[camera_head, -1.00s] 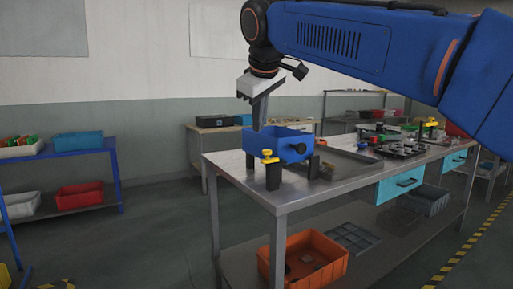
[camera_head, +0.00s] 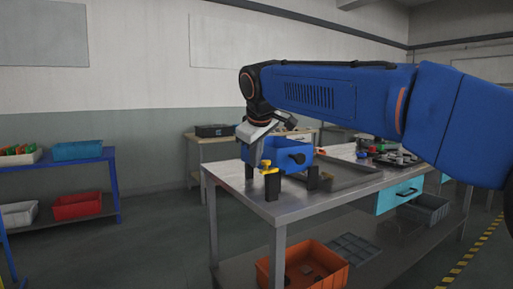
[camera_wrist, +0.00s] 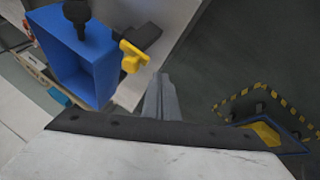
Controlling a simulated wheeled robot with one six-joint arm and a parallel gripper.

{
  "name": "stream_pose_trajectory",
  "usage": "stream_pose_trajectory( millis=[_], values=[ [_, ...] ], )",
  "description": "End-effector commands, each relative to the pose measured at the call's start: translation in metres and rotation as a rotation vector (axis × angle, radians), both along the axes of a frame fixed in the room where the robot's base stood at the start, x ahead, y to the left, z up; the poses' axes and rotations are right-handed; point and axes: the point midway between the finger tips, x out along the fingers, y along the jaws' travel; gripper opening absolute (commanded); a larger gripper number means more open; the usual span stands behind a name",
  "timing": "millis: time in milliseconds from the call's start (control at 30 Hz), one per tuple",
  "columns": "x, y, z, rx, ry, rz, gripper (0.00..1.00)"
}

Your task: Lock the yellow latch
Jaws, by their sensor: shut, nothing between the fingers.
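The yellow latch (camera_head: 266,166) is on the near left corner of a blue tank (camera_head: 291,157) on the metal table. In the wrist view the latch (camera_wrist: 132,57) juts out from the tank's side, beside a dark block.
A black knob (camera_head: 298,158) is on the tank's front. The metal table's (camera_head: 232,184) left end is clear. An orange bin (camera_head: 318,268) sits on the lower shelf.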

Motion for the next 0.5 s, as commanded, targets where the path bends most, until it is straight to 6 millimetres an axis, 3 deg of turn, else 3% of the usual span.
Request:
stream_pose_trajectory(
  millis=[200,500],
  values=[
    [0.025,-0.015,-0.003,0.001,0.000,-0.003,0.00],
    [0.033,-0.019,-0.004,0.000,-0.001,0.000,0.00]
  ],
)
